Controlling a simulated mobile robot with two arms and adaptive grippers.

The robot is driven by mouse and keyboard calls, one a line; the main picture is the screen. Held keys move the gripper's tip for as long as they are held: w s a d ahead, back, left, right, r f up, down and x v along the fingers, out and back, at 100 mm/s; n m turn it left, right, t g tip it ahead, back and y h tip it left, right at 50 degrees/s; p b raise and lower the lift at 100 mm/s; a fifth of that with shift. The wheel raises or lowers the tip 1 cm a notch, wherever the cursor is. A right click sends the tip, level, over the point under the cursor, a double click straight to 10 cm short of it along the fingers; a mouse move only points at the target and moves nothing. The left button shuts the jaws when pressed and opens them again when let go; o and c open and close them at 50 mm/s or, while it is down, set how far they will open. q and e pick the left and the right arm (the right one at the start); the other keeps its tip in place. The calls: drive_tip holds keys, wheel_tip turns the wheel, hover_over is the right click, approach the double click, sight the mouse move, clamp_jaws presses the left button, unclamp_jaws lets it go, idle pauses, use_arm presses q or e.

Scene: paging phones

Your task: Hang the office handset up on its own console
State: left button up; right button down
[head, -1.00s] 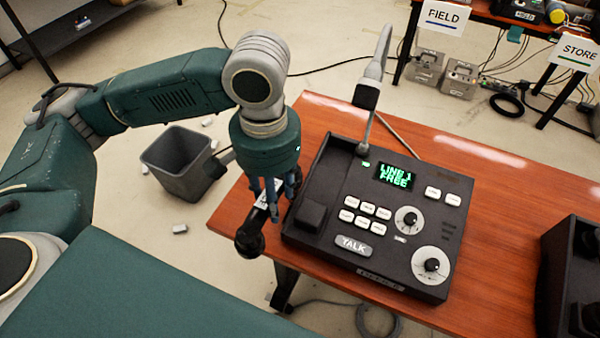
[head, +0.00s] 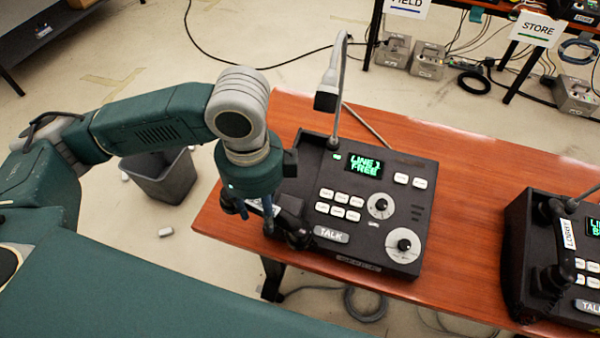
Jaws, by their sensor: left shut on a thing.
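The black handset (head: 294,229) is in my left gripper (head: 254,207), which is shut on it. The gripper points down, and its fingers and wrist hide much of the handset. The handset's lower end shows at the left front corner of the black console (head: 393,211), over its cradle side. I cannot tell whether it touches the console. My right gripper is not in view.
A second console (head: 518,246) stands at the right, with its own handset (head: 555,250) marked "LOBBY" in its cradle. The wooden table (head: 462,175) is clear between the consoles. A grey bin (head: 165,182) stands on the floor at the left. Shelves with signs stand behind.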

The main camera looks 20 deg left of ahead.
use_arm(q)
drive_tip(key=m, duration=0.2)
drive_tip(key=m+p, duration=0.1)
drive_tip(key=m, duration=0.2)
drive_tip(key=s+m, duration=0.1)
drive_tip(key=m, duration=0.1)
drive_tip(key=shift+d+r, duration=0.15)
drive_tip(key=shift+d, duration=0.25)
drive_tip(key=w+f+m+p, duration=0.1)
drive_tip(key=w+m+p, duration=0.1)
drive_tip(key=w, duration=0.3)
drive_tip(key=w+d+f+m+p, duration=0.1)
drive_tip(key=w+m+p, duration=0.2)
drive_tip(key=w, duration=0.3)
drive_tip(key=w+f+m+p, duration=0.1)
drive_tip(key=w+m+p, duration=0.2)
drive_tip(key=w+m, duration=0.1)
drive_tip(key=shift+w+d, duration=0.2)
drive_tip(key=shift+w, duration=0.65)
drive_tip(key=shift+w+f, duration=0.1)
drive_tip(key=shift+f, duration=0.25)
drive_tip(key=o, duration=1.5)
drive_tip(key=shift+f, duration=0.15)
